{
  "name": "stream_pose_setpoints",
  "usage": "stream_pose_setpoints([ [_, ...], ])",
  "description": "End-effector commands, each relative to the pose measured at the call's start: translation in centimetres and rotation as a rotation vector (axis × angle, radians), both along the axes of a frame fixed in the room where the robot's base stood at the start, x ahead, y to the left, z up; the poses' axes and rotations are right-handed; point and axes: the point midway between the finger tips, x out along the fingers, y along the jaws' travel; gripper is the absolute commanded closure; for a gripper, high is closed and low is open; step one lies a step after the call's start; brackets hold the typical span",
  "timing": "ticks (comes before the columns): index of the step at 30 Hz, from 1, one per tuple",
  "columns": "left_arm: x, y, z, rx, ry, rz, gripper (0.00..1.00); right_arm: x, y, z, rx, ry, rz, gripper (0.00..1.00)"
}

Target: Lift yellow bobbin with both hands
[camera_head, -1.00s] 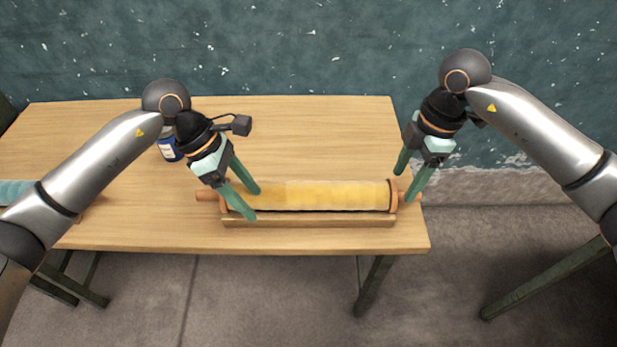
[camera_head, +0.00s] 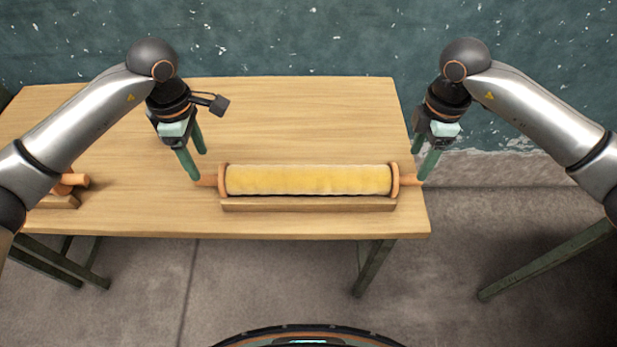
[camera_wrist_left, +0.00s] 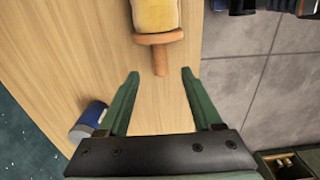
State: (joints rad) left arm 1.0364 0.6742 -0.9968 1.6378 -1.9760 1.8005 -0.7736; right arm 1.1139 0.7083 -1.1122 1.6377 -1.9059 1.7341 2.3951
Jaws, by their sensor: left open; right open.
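The yellow bobbin (camera_head: 308,180) lies level in a wooden cradle (camera_head: 308,204) near the table's front edge, with a wooden flange and handle at each end. My left gripper (camera_head: 198,168) is open above and just behind the bobbin's left handle (camera_head: 207,181). In the left wrist view the handle (camera_wrist_left: 159,58) points in between the tips of my open left gripper (camera_wrist_left: 160,74), and the yellow roll (camera_wrist_left: 155,14) shows beyond. My right gripper (camera_head: 424,163) is open by the right handle (camera_head: 409,181); whether its fingers straddle the handle is hard to tell.
The wooden table (camera_head: 270,115) is mostly clear behind the bobbin. Another wooden handle on a stand (camera_head: 68,188) is at the far left, partly behind my left arm. A speckled wall (camera_head: 300,35) is behind.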

Motion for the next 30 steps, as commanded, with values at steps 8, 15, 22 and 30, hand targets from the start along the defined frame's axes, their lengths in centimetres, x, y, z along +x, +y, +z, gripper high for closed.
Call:
stream_pose_setpoints([
  [8,-0.1,-0.1,-5.4,-0.001,0.004,0.000,0.33,-0.1,0.0,-5.3,0.000,0.002,0.001,0.33],
  [15,0.0,0.0,-7.7,-0.001,0.000,0.000,0.33,0.0,0.0,-7.7,0.000,0.000,0.001,0.33],
  [22,0.0,0.0,-8.1,-0.001,0.000,-0.001,0.33,0.0,0.0,-8.1,0.000,-0.001,0.002,0.33],
  [30,0.0,0.0,-8.1,-0.001,-0.001,-0.001,0.47,0.0,0.0,-8.1,0.000,-0.001,0.002,0.47],
])
